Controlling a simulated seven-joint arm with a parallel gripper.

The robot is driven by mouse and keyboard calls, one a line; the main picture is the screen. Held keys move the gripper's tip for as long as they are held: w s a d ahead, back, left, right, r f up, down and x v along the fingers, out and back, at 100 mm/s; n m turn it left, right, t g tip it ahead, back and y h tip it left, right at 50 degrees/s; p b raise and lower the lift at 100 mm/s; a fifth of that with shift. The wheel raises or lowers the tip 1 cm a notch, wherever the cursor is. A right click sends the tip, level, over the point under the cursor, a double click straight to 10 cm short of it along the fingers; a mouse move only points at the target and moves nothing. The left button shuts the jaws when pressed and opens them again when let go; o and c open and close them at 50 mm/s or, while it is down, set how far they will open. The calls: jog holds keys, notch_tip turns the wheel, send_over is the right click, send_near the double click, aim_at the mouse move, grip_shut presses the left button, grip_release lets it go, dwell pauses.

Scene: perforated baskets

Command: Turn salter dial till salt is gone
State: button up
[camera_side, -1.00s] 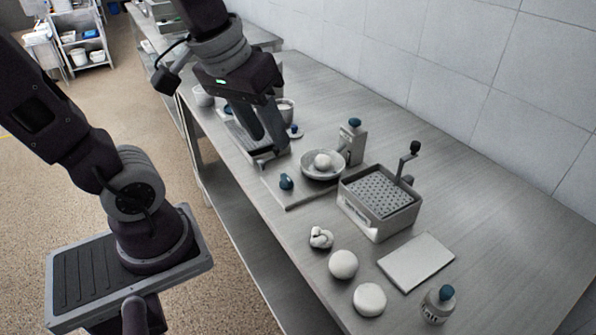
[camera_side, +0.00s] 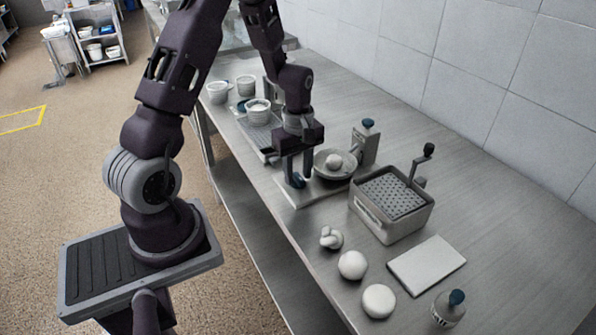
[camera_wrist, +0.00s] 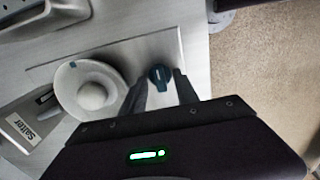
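The salter (camera_side: 363,145) is a grey upright block with a blue top, on a flat metal base plate (camera_side: 312,190). Its "Salter" label (camera_wrist: 20,130) shows in the wrist view. A small blue dial (camera_wrist: 160,77) sits near the plate's edge. In the side view it is partly hidden by my fingers. A shallow bowl (camera_wrist: 68,100) holding a white ball (camera_wrist: 92,96) stands on the plate. My gripper (camera_side: 301,181) points down at the dial. It is open, with one finger on each side of the dial; I cannot tell whether they touch it.
A perforated basket box (camera_side: 392,208) with a crank stands right of the plate. White balls (camera_side: 352,265), a pale slab (camera_side: 427,265) and a salt bottle (camera_side: 448,308) lie nearer. White cups (camera_side: 258,110) and a tray (camera_side: 258,140) stand behind my gripper. The bench's right side is clear.

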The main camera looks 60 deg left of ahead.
grip_shut()
jog(key=shift+m, duration=0.4)
jog(key=m, duration=0.7)
jog(key=shift+m, duration=0.3)
jog(key=m, duration=0.3)
jog(key=shift+m, duration=2.1)
